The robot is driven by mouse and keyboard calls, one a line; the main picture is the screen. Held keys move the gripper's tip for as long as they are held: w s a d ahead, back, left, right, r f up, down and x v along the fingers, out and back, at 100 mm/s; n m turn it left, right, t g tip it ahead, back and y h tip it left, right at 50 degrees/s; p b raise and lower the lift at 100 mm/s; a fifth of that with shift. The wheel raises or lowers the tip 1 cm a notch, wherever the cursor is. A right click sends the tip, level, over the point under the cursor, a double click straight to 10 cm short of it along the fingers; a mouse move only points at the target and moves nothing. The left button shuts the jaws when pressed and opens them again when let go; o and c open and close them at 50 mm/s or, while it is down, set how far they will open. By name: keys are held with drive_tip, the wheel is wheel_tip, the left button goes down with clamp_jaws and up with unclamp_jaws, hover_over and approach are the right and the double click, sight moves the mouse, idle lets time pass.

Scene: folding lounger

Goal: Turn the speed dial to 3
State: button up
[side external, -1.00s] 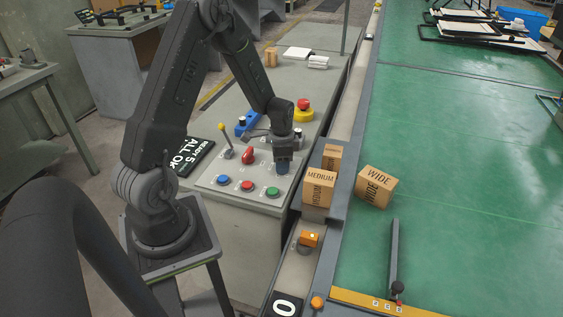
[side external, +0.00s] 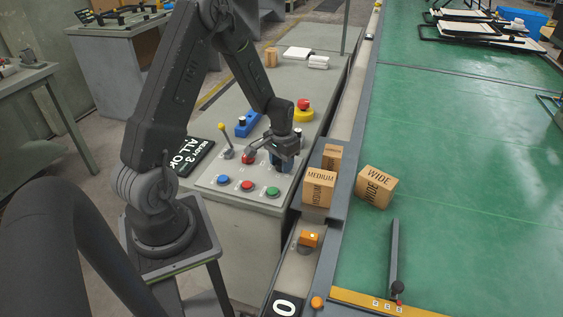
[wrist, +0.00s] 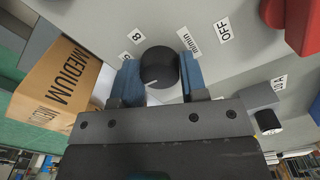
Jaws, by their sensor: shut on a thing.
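The speed dial (wrist: 158,68) is a round black knob with a white pointer line, seen in the wrist view. My gripper (wrist: 159,64) is shut on it, with one blue finger pad on each side. The pointer line aims toward the lower left of that view. In the side view my gripper (side external: 284,160) is down at the right side of the grey control panel (side external: 228,200), and it hides the dial there. A black display (side external: 192,156) left of the panel reads ALL OK, and its upper line appears to read READY 3.
A red knob (side external: 248,157), a yellow-tipped lever (side external: 225,138) and blue, red and green buttons (side external: 272,191) are close by. MEDIUM (side external: 319,188) and WIDE (side external: 376,187) boxes stand to the right. A yellow-based red emergency button (side external: 303,112) is behind.

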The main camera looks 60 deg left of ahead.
drive_tip(key=shift+w+n, duration=0.1)
drive_tip(key=shift+n, duration=0.4)
drive_tip(key=o, duration=0.9)
wheel_tip(320, 180, up, 14)
drive_tip(key=shift+f, duration=0.1)
idle(0.3)
drive_tip(key=s+d+r+m+t, duration=0.25)
drive_tip(key=s+d+r, duration=0.25)
drive_tip(key=d+r, duration=0.6)
drive_tip(key=s+d+t, duration=0.1)
drive_tip(key=s+d, duration=0.2)
drive_tip(key=s+d+r+m+t, duration=0.1)
drive_tip(key=s+d, duration=0.2)
drive_tip(key=s+d+r+m+t, duration=0.1)
drive_tip(key=s+d, duration=0.2)
drive_tip(key=shift+s+d, duration=0.2)
drive_tip(key=shift+s, duration=0.05)
